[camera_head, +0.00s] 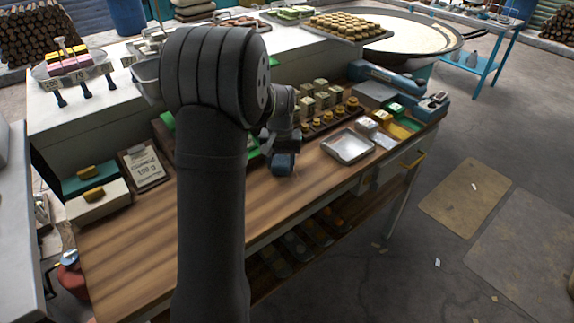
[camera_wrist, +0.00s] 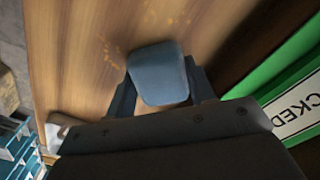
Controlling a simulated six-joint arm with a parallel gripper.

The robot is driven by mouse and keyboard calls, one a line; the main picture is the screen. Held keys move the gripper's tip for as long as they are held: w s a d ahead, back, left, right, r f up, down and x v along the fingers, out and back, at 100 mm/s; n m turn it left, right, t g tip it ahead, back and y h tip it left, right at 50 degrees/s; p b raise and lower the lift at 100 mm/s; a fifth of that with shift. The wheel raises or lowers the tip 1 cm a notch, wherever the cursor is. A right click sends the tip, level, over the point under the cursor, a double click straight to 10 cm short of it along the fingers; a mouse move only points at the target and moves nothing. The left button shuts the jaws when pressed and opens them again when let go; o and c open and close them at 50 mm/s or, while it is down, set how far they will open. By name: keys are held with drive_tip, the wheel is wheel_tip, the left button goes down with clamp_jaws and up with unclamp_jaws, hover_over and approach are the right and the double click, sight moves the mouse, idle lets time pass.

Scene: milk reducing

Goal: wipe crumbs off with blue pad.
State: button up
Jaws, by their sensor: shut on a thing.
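The blue pad (camera_wrist: 158,72) sits between the fingers of my gripper (camera_wrist: 160,90), which is shut on it. In the head view the pad (camera_head: 283,164) is low over the wooden table (camera_head: 130,240), under my gripper (camera_head: 284,150). I cannot tell whether it touches the wood. Small orange-yellow crumbs (camera_wrist: 110,54) lie on the wood just beside and beyond the pad in the wrist view. My arm covers part of the table in the head view, and I cannot make out the crumbs there.
A metal tray (camera_head: 347,147) stands on the table right of my gripper. Blocks and yellow pieces on a dark tray (camera_head: 330,122) are behind it. A green box with a label (camera_wrist: 290,100) is close to the right of my gripper in the wrist view. The table's left front is clear.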

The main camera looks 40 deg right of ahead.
sight(269, 176)
drive_tip(key=shift+s+a, duration=0.1)
drive_tip(key=shift+a, duration=0.8)
drive_tip(key=shift+s, duration=3.35)
drive_tip(key=shift+s+a, duration=0.2)
drive_tip(key=shift+a, duration=0.45)
drive_tip(key=shift+s+a, duration=0.15)
drive_tip(key=shift+a, duration=0.45)
drive_tip(key=shift+w, duration=3.8)
wheel_tip(269, 176, up, 8)
drive_tip(key=shift+s+r, duration=0.1)
